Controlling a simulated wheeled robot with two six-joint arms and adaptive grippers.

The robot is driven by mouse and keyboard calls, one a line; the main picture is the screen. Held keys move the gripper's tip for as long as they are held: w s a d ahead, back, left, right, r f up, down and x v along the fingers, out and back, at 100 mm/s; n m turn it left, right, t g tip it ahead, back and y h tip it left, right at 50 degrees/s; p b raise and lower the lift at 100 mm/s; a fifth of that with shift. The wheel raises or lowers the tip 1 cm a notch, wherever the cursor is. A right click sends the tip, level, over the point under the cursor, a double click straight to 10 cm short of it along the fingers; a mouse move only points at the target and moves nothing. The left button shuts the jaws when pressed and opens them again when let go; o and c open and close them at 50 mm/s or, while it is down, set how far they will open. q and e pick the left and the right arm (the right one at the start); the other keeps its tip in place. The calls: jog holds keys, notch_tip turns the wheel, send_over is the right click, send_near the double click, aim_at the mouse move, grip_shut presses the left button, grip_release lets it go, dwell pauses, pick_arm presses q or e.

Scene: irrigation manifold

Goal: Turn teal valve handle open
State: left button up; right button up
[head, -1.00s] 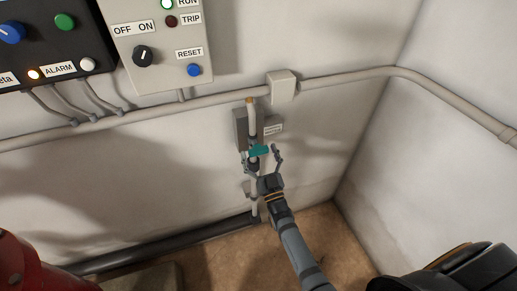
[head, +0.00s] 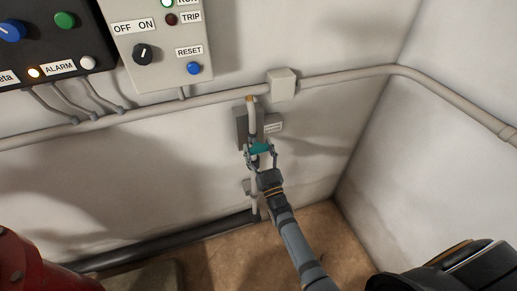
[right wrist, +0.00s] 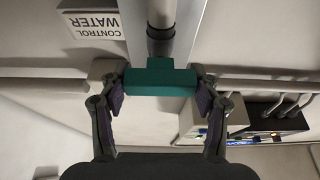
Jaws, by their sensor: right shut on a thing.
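The teal valve handle (head: 260,148) sits on a thin vertical pipe (head: 252,112) against the back wall and lies crosswise to it. My right gripper (head: 261,151) reaches it from below, with one finger at each end of the handle. In the right wrist view the teal handle (right wrist: 160,77) fills the gap between the two fingertips (right wrist: 159,86), and the gripper is shut on it. The valve body behind the handle is mostly hidden. My left gripper is not in view.
A grey backing plate and a small label (head: 273,127) are beside the pipe; the label reads CONTROL WATER in the right wrist view (right wrist: 94,24). A conduit (head: 220,98) runs above. The control box (head: 165,45) hangs upper left. A dark floor pipe (head: 165,241) lies below.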

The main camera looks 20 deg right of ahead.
jog(key=shift+n, duration=0.3)
jog(key=n+y, duration=0.2)
jog(key=n, duration=0.1)
jog(key=n+y+p, duration=0.1)
jog(key=n, duration=0.2)
jog(key=shift+r+n+g+y, duration=0.1)
jog(key=shift+n+g+y, duration=0.2)
jog(key=shift+g+y, duration=0.1)
jog(key=n+g+y+p, duration=0.1)
jog(key=n+y+p, duration=0.1)
jog(key=n, duration=0.3)
jog(key=n+g+p, duration=0.1)
jog(key=n+p, duration=0.1)
jog(key=n, duration=0.1)
jog(key=n+g+y+p, duration=0.1)
jog(key=n+g+p, duration=0.1)
jog(key=n, duration=0.2)
jog(key=shift+a, duration=0.1)
jog(key=shift+f+n+g+p, duration=0.2)
jog(key=shift+n+g+p, duration=0.4)
jog(key=shift+n+p, duration=0.7)
jog(key=shift+n, duration=0.3)
jog(key=o, duration=1.2)
jog(key=shift+c, duration=0.2)
